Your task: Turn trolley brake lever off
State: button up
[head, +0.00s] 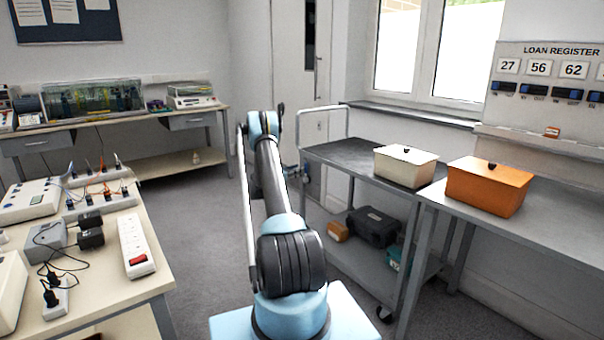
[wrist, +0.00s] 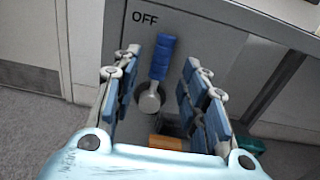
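The brake lever (wrist: 162,58) has a blue grip on a metallic stem. It rises from a round pivot on a grey panel (wrist: 205,40) and leans slightly right of upright in the wrist view. The word OFF stands on the panel, left of the grip's top. My gripper (wrist: 163,68) is open, with one finger on each side of the lever and visible gaps to both. Contact with the lever is not seen. In the head view the trolley (head: 345,152) stands right of my arm; the lever cannot be made out there.
The trolley carries a cream box (head: 405,168) on top and a dark case (head: 373,228) on its lower shelf. A table with an orange box (head: 488,188) adjoins it on the right. A cluttered bench (head: 100,268) stands left. Floor between is clear.

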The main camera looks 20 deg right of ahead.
jog(key=v, duration=0.7)
jog(key=shift+a, duration=0.2)
